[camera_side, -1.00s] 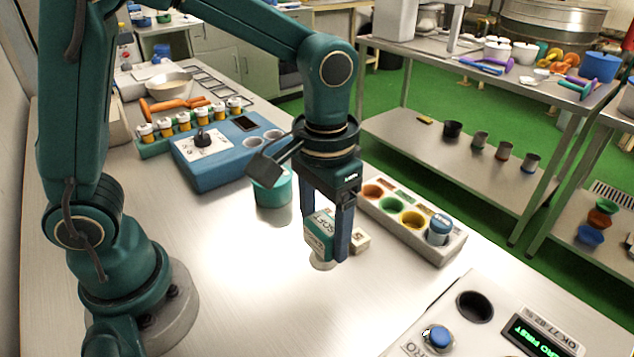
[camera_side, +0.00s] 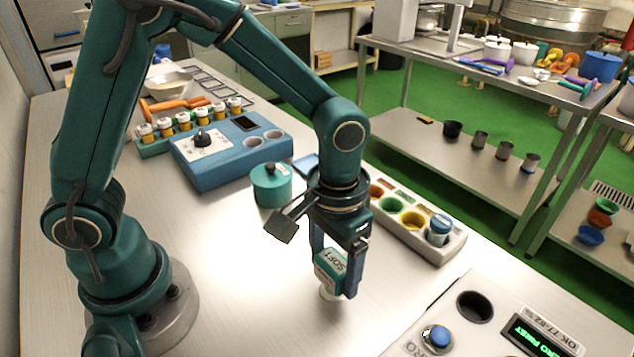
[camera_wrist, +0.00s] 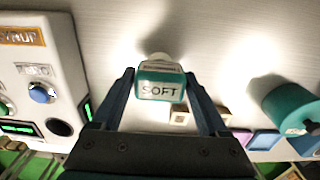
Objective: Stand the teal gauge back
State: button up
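The teal gauge (camera_side: 331,264), a boxy teal body with a white "SOFT" label and a pale round foot, is between the fingers of my gripper (camera_side: 337,280). In the wrist view the gauge (camera_wrist: 160,86) sits between both fingertips (camera_wrist: 160,76), label facing the camera. My gripper is shut on it. It is tilted in the side view, its foot low over the bench; whether the foot touches is unclear. A control panel (camera_side: 458,335) at front right has an empty dark round hole (camera_side: 475,306), a blue button (camera_side: 437,337) and a green-lit display (camera_side: 535,338).
A pale tray (camera_side: 448,248) has coloured wells, with a blue-topped cup (camera_side: 439,230) in the end one. A lidded teal pot (camera_side: 271,187) and a blue box (camera_side: 215,155) stand behind my gripper. A cream block (camera_wrist: 181,117) lies near the gauge.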

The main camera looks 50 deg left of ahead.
aim_at(333, 261)
jog(key=shift+o, duration=0.9)
notch_tip(333, 261, up, 12)
jog(key=s+a+t, duration=0.5)
jog(key=s+a, duration=0.3)
jog(key=a, duration=0.1)
jog(key=shift+a+t, duration=0.2)
jog(key=shift+t, duration=0.1)
